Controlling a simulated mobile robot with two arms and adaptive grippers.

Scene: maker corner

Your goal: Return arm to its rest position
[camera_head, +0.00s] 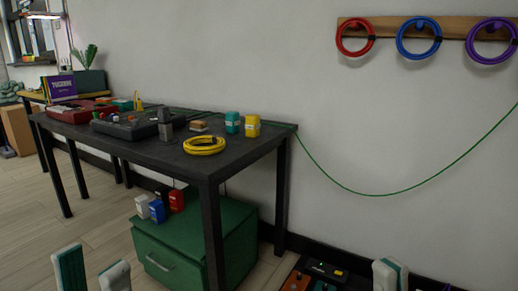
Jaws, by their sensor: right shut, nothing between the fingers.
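My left gripper (92,274) shows at the bottom left, its two pale fingers with teal pads standing apart with nothing between them. My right gripper (390,275) shows at the bottom edge right of centre, its fingertips together and empty. Only the fingertips are in view; both arms are out of the picture. Both grippers appear in front of the dark table (160,150), low in the picture, and neither is seen touching anything.
A yellow cable coil (204,145), a teal container (232,122) and a yellow container (252,126) stand on the table. A green cabinet (180,255) is below. A green cable (370,194) hangs across the wall. Red, blue and purple coils (418,38) hang above.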

